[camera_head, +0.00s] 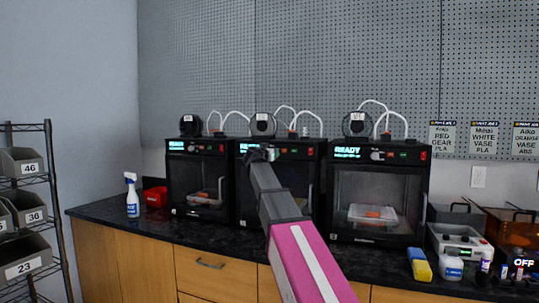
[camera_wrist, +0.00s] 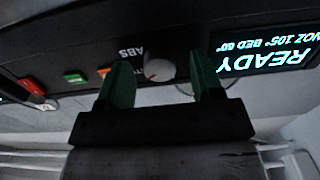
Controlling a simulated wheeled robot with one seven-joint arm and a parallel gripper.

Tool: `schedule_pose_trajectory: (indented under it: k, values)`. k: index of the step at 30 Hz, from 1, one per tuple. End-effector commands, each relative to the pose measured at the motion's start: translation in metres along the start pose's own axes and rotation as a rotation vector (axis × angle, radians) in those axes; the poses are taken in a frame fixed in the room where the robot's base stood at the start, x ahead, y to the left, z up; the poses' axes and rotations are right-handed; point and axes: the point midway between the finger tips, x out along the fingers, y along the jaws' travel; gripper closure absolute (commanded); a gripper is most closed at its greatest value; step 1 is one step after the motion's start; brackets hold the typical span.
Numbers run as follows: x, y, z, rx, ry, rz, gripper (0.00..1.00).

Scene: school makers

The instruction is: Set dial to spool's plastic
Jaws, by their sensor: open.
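My gripper (camera_head: 259,155) is at the control panel of the middle printer (camera_head: 244,195). In the wrist view, upside down, its two green fingers (camera_wrist: 160,66) are open, one on each side of a round grey dial (camera_wrist: 159,67). I cannot tell whether they touch it. The letters ABS (camera_wrist: 131,52) show beside the dial; any other labels there are hidden or too dark. The screen (camera_wrist: 265,50) reads READY, with nozzle and bed temperatures. A spool (camera_head: 263,123) stands on top of the middle printer; its label is too small to read.
Similar printers stand left (camera_head: 198,185) and right (camera_head: 378,190), each with a spool on top. Job cards on the pegboard include a white vase PLA card (camera_head: 483,139). A spray bottle (camera_head: 132,197) and a yellow-blue block (camera_head: 420,265) stand on the counter (camera_head: 205,232).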

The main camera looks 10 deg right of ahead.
Motion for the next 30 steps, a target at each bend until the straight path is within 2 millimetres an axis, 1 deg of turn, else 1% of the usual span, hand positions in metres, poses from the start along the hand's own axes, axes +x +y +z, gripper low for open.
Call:
schedule_pose_trajectory:
  k: [2,8,9,11,12,13,14,23,30]
  values:
    - [0.0039,0.0,0.0,0.0,0.0,0.0,0.4]
    - [0.0038,0.0005,0.0001,0.0,0.0,0.0,0.4]
    - [0.0037,0.0005,0.0,0.0,0.0,0.0,0.43]
    - [0.0037,0.0004,0.0,0.0,0.0,0.0,0.62]
    - [0.0037,0.0004,0.0,0.0,0.0,0.0,0.75]
    - [0.0037,0.0004,0.0,0.0,0.0,0.0,0.85]
    - [0.0036,0.0004,-0.0001,0.0,0.0,0.0,0.89]
    - [0.0036,0.0004,-0.0001,-0.021,0.001,0.0,0.89]
    - [0.0035,0.0006,-0.0002,-0.132,0.001,0.0,0.89]
